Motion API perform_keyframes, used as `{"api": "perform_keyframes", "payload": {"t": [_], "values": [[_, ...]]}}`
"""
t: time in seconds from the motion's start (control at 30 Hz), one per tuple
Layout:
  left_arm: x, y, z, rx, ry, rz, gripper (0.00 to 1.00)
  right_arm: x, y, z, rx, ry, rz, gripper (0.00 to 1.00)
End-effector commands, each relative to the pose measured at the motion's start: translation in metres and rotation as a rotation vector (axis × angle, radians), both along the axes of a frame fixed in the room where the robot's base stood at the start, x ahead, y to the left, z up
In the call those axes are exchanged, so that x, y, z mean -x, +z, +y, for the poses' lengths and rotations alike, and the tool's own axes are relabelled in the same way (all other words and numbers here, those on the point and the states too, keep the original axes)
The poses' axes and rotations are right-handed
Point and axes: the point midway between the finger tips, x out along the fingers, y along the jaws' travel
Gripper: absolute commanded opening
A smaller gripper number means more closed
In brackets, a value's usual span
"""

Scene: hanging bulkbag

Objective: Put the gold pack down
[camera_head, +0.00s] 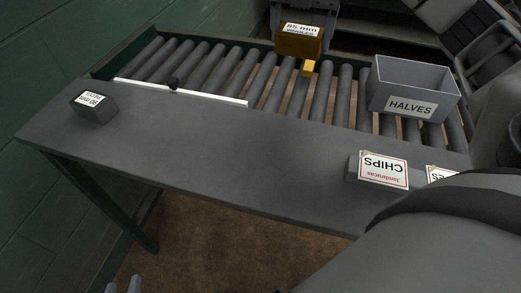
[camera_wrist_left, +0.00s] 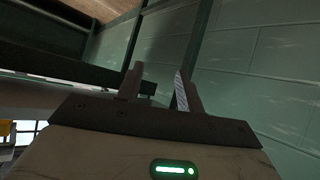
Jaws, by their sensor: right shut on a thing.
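A gold box (camera_head: 300,40) with a white label stands at the far side of the roller conveyor in the head view. A smaller gold block (camera_head: 308,69) shows just below it, over the rollers. I cannot tell whether the two touch. My left gripper (camera_head: 123,286) shows only its fingertips at the bottom left edge, in front of the table. In the left wrist view its two fingers (camera_wrist_left: 155,88) are apart with nothing between them. My right arm fills the lower right. Its gripper and anything in it are out of sight.
A grey table (camera_head: 225,150) fronts the roller conveyor (camera_head: 320,95). A grey bin (camera_head: 411,93) labelled HALVES stands on the rollers at right. The table's middle is clear.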

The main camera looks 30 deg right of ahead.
Motion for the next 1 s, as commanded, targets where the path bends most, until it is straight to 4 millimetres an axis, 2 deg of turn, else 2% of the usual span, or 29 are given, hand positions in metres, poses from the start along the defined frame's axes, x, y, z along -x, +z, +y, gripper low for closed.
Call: {"api": "perform_keyframes", "payload": {"t": [0.07, 0.17, 0.47, 0.5, 0.63, 0.87, 1.0], "values": [[0.0, -0.002, 0.0, 0.001, 0.001, 0.001, 0.37, 0.003, -0.001, 0.001, 0.0, 0.032, 0.0, 0.52], [0.001, -0.007, 0.0, 0.005, 0.001, 0.004, 0.37, 0.01, -0.009, 0.014, 0.001, 0.046, 0.002, 0.52], [0.0, -0.011, -0.002, 0.029, 0.006, -0.004, 0.37, 0.043, -0.042, 0.08, 0.0, 0.047, 0.001, 0.52], [0.0, -0.014, -0.003, 0.032, 0.006, -0.007, 0.37, 0.046, -0.052, 0.085, 0.0, 0.044, 0.004, 0.52], [0.0, -0.014, -0.004, 0.046, 0.008, -0.011, 0.37, 0.053, -0.07, 0.099, 0.0, 0.042, 0.003, 0.52], [0.001, -0.012, -0.004, 0.055, 0.011, -0.012, 0.37, 0.058, -0.081, 0.109, 0.0, 0.038, 0.0, 0.52], [0.001, -0.014, -0.005, 0.058, 0.012, -0.014, 0.37, 0.063, -0.095, 0.118, 0.001, 0.04, 0.003, 0.52]]}}
